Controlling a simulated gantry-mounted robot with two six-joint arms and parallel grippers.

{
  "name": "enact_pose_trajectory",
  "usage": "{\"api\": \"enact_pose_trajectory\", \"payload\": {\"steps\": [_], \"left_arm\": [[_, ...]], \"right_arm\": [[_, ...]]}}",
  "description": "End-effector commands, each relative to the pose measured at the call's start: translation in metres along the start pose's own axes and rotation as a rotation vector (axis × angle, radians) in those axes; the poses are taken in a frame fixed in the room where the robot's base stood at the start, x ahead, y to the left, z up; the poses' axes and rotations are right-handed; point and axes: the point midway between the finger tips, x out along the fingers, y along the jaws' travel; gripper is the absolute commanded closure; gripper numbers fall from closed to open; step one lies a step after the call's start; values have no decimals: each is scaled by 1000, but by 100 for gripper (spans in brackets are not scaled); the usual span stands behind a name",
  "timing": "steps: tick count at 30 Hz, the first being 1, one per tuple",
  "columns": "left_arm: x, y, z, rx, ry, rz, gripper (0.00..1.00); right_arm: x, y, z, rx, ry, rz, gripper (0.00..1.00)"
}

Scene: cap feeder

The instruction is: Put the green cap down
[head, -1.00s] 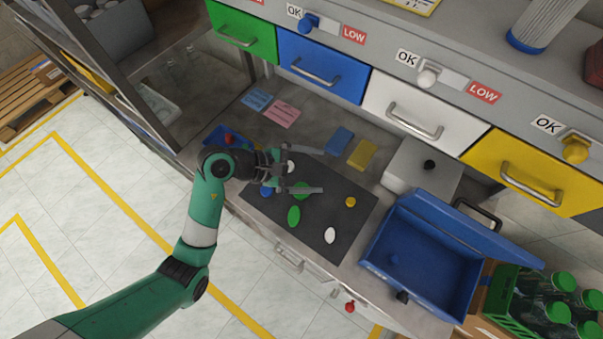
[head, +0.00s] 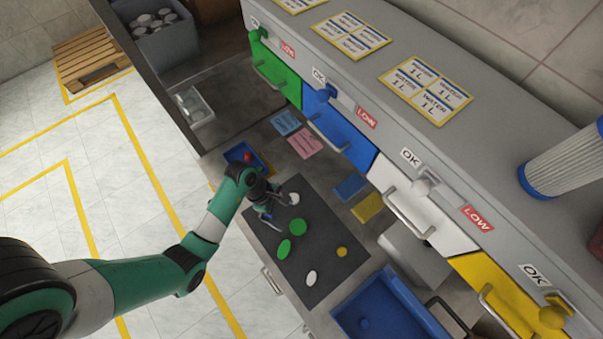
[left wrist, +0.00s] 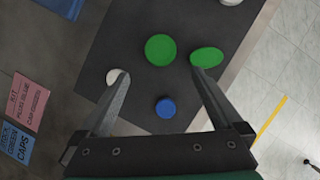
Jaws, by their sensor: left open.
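A round green cap (head: 297,227) lies on the dark mat (head: 325,225); it also shows in the left wrist view (left wrist: 160,50). A second green cap (head: 284,249) is beside it and looks more oval; the left wrist view shows it (left wrist: 207,57) at the right fingertip, and I cannot tell whether they touch. My left gripper (head: 278,213) is open above the mat, with nothing held between its fingers (left wrist: 160,76). A blue cap (left wrist: 165,108) lies between the fingers in the wrist view. My right gripper is not in view.
White caps (head: 293,198) (head: 311,278) and a yellow cap (head: 341,252) lie on the mat. A blue bin (head: 375,310) stands at the front right. A small blue tray (head: 240,157) is behind my gripper. Coloured drawers (head: 340,135) line the back.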

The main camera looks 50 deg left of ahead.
Motion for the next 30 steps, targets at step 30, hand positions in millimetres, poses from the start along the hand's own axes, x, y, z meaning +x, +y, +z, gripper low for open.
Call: {"api": "enact_pose_trajectory", "payload": {"steps": [30], "left_arm": [[100, -2, -1, 1, 0, 1, 0]], "right_arm": [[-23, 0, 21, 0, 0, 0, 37]]}}
